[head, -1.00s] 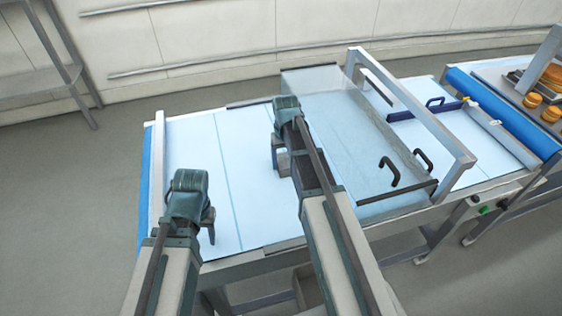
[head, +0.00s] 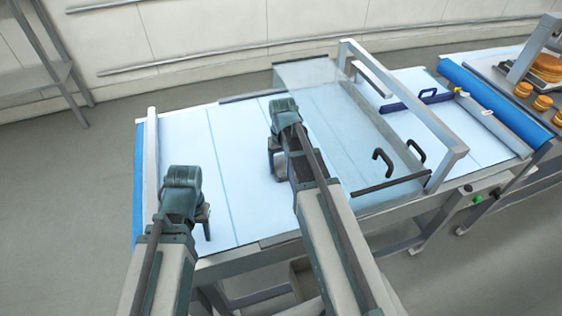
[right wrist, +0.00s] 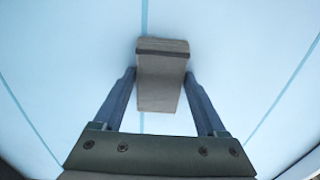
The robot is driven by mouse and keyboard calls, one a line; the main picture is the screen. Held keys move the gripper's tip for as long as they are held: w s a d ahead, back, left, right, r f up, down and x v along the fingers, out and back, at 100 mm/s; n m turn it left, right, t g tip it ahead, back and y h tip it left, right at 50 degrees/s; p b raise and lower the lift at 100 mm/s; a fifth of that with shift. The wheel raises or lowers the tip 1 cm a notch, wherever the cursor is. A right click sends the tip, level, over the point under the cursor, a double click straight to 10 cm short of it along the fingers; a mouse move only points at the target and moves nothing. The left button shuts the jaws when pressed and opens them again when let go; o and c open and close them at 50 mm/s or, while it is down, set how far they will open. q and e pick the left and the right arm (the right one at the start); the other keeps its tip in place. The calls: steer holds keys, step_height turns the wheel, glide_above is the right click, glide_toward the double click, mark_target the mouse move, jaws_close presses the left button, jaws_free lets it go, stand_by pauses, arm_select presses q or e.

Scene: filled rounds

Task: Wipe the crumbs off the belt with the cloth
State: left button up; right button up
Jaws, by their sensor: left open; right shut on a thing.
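The belt (head: 180,150) is pale blue with thin cross lines. My right gripper (head: 277,165) is low over its middle, left of the clear guard. In the right wrist view my right gripper (right wrist: 160,100) is shut on a grey block-like thing, probably the folded cloth (right wrist: 160,85), held between the two fingers at the belt. I cannot tell whether it touches the belt. My left gripper (head: 203,220) is open and empty above the near left part of the belt. I make out no crumbs in either view; my arms hide part of the belt.
A clear guard (head: 335,125) with black handles (head: 383,163) covers the belt right of my right gripper. A grey metal arch (head: 405,100) stands over it. A dark blue bar with a handle (head: 410,104) lies beyond. Filled rounds (head: 541,103) are at the far right.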

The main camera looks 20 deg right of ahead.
mark_target(288, 184)
steer(key=shift+s+r, duration=0.1)
steer(key=shift+s, duration=1.2)
arm_select(q)
steer(key=shift+f, duration=0.1)
arm_select(e)
steer(key=shift+s+a+f, duration=0.1)
steer(key=shift+s, duration=0.75)
steer(key=shift+s+a+f, duration=0.1)
steer(key=shift+s, duration=0.75)
steer(key=shift+s, duration=0.15)
steer(key=shift+s+r, duration=0.15)
steer(key=shift+s, duration=1.45)
steer(key=shift+f, duration=0.2)
steer(key=shift+w+r, duration=0.1)
steer(key=shift+w, duration=1.8)
